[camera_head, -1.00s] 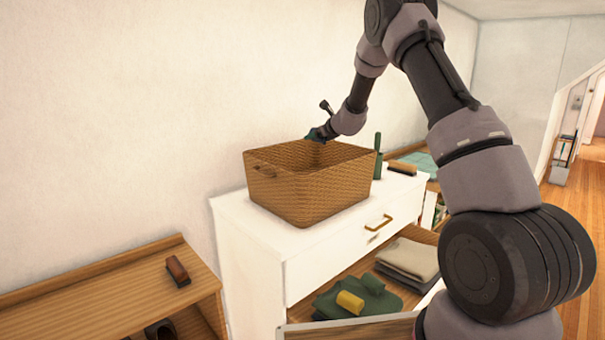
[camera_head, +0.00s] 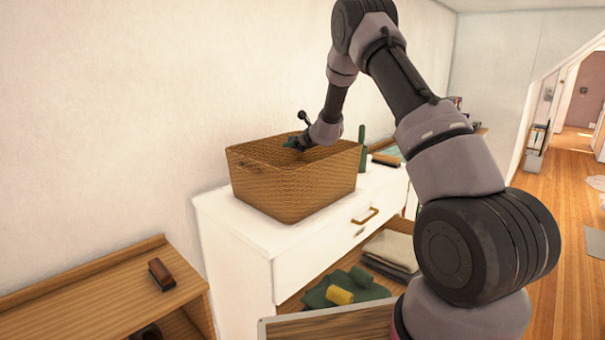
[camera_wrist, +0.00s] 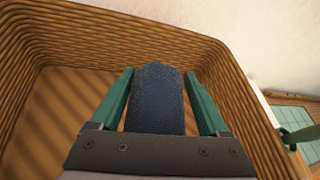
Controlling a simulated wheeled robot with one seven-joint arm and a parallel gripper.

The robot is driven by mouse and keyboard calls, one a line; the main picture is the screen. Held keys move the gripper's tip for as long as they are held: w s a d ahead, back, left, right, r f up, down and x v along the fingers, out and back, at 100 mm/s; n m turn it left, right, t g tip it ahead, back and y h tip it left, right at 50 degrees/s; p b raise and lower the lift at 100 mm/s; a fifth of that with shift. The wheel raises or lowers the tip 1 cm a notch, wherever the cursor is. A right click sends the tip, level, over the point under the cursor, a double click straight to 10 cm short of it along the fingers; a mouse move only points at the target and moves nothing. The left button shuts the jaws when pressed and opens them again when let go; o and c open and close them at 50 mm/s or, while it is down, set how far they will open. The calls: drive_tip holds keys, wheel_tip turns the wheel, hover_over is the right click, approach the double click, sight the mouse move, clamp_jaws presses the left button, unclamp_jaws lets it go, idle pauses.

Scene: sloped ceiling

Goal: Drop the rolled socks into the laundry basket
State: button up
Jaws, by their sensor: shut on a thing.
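The laundry basket (camera_head: 290,192) is a brown woven box standing on top of the white dresser. In the wrist view its wall (camera_wrist: 190,45) rises around my gripper, and its striped brown bottom shows at the left. My gripper (camera_wrist: 158,90) has green fingers on both sides of a dark blue rolled pair of socks (camera_wrist: 156,100) and is shut on it. In the head view my gripper (camera_head: 294,142) is over the basket's opening, near the far rim. The socks cannot be made out there.
The white dresser (camera_head: 240,230) has an open drawer holding folded cloths (camera_head: 392,250), a yellow roll (camera_head: 339,295) and a green roll (camera_head: 361,277). A brush (camera_head: 386,160) lies right of the basket. A wooden bench (camera_head: 90,290) with another brush (camera_head: 161,274) stands at lower left.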

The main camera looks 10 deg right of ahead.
drive_tip(key=o, duration=1.2)
drive_tip(key=v, duration=1.1)
